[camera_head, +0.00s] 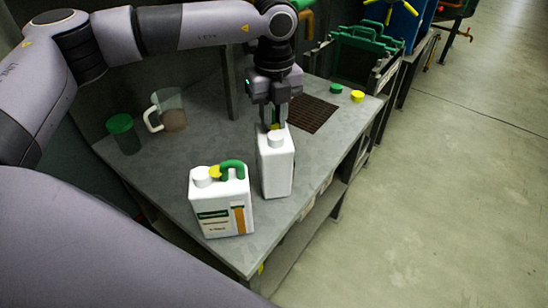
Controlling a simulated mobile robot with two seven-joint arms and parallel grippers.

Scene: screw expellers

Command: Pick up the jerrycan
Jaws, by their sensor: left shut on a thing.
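A plain white jerrycan (276,167) with a white cap stands upright near the table's right front edge. My left gripper (276,118) points down and is shut at the top of this jerrycan. A bit of yellow shows between the fingers; the jerrycan's handle is mostly hidden by them. I cannot tell whether its base touches the table. A second white jerrycan (222,204), with a green handle, a white cap and a green and orange label, stands just left and in front of it. My right gripper is not in view.
The grey table (190,150) also bears a clear jug (170,110), a green-lidded jar (124,134), a dark grate (312,113), a green cap (336,88) and a yellow cap (357,96). A green crate (364,42) is behind. Open floor lies right.

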